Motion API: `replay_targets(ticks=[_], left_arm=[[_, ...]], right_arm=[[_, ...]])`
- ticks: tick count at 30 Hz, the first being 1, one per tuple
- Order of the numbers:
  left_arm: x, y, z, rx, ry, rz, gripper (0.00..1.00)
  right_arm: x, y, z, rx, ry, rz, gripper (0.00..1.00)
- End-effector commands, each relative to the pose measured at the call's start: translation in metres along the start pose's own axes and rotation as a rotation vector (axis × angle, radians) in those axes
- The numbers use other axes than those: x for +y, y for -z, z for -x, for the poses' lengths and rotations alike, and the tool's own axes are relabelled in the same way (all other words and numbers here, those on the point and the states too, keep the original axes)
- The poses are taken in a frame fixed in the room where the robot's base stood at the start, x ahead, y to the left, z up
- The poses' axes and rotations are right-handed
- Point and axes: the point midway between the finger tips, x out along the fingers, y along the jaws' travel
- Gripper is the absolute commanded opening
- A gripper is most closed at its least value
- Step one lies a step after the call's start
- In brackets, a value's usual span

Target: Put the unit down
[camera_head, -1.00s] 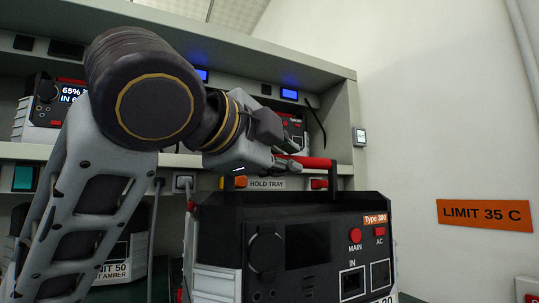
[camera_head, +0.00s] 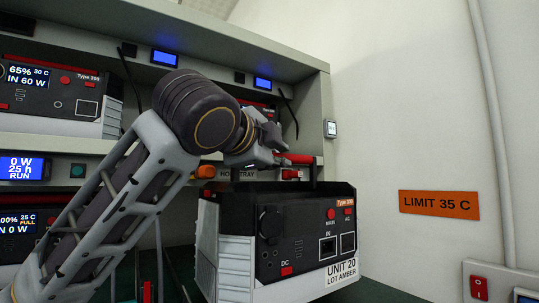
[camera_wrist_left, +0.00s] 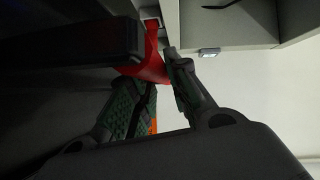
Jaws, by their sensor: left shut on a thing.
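The unit (camera_head: 235,235) is a black and white box labelled UNIT 20, LOT AMBER, with a red carrying handle (camera_head: 298,158) on top. It hangs upright in front of the rack, at the middle right of the head view. My left gripper (camera_head: 283,153) is shut on the handle. In the left wrist view the red handle (camera_wrist_left: 152,62) sits at my left gripper's fingers (camera_wrist_left: 158,82). The unit's underside and what lies beneath it are mostly hidden. My right gripper is not in view.
The rack's upper shelf (camera_head: 50,145) holds other units, one at the left (camera_head: 60,90). Another unit (camera_head: 25,225) sits lower left. A HOLD TRAY label (camera_head: 238,174) is behind the held unit. An orange LIMIT 35 C sign (camera_head: 439,204) is on the right wall, with a red switch (camera_head: 478,288) below.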

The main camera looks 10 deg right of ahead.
Motion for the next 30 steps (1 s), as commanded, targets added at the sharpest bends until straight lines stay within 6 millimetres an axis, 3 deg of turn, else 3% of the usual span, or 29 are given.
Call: replay_targets(ticks=[1, 20, 30], left_arm=[[-0.007, 0.001, 0.002, 0.004, 0.016, 0.001, 0.00], [-0.007, 0.002, -0.008, 0.004, 0.016, 0.000, 0.00], [0.019, -0.004, -0.012, 0.004, 0.016, 0.001, 0.00]], right_arm=[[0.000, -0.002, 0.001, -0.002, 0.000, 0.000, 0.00], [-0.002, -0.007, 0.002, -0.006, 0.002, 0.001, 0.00], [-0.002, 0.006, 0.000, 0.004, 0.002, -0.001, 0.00]])
